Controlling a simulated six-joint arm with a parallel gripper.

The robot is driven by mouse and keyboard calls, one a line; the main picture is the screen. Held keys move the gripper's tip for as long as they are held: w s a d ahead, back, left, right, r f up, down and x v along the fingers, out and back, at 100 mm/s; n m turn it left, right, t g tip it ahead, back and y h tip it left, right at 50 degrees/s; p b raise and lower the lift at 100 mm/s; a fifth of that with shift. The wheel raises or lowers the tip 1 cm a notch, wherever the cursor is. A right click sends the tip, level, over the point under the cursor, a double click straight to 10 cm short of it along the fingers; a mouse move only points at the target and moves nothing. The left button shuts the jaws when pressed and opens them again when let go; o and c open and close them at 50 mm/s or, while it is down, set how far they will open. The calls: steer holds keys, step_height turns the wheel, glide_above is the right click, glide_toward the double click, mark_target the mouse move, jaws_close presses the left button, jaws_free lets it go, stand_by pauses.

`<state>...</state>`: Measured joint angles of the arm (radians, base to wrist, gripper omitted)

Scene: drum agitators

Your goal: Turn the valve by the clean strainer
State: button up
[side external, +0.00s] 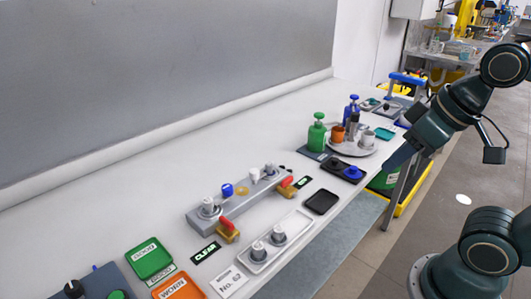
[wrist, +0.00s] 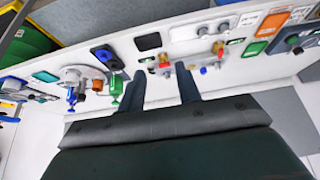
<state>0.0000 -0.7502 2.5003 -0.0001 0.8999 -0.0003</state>
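A grey manifold block (side external: 238,202) lies on the bench. It carries two upright grey fittings, one at the near end (side external: 208,208) and one at the far end (side external: 270,170). A brass valve with a red lever sits in front of each end: the near valve (side external: 228,231) and the far valve (side external: 287,187). A green-edged sign reading "CLEAR" (side external: 206,252) lies by the near valve; another sign (side external: 302,182) by the far valve is too small to read. I cannot tell which strainer is clean. In the wrist view my gripper (wrist: 163,88) is open and empty, apart from the valves.
A white tray (side external: 262,262) with two grey fittings and an empty black tray (side external: 321,201) lie in front of the manifold. A green bottle (side external: 317,135), a blue bottle (side external: 350,112) and a round plate (side external: 346,151) stand farther along. Green (side external: 149,259) and orange (side external: 180,290) bins are near.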

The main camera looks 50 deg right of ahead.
steer(key=shift+w+r, duration=0.1)
stand_by(0.5)
steer(key=g, duration=0.6)
glide_above(226, 220)
step_height(226, 220, down, 5)
steer(key=shift+r, duration=0.15)
steer(key=shift+f, duration=6.9)
